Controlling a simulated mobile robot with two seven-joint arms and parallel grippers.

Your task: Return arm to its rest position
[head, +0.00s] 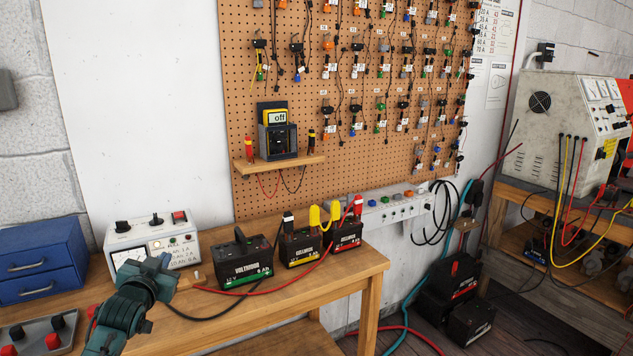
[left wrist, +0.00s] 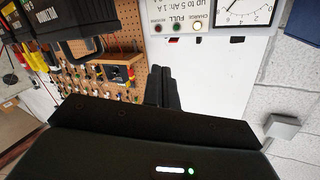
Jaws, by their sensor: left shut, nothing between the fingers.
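My left gripper (head: 158,264) is over the left part of the wooden bench, in front of the white charger box with a dial (head: 153,243), and covers part of it in the head view. In the left wrist view its two dark fingers (left wrist: 164,88) are together with nothing between them. The charger (left wrist: 215,14) shows at the top of that view, apart from the fingers. My right gripper is in neither view.
The wooden bench (head: 330,283) carries a black battery with green trim (head: 238,262), two smaller batteries with yellow and red clamps, and loose cables. Blue drawers (head: 40,262) stand at left. A pegboard (head: 345,160) with a small shelf and meter (head: 277,130) is behind.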

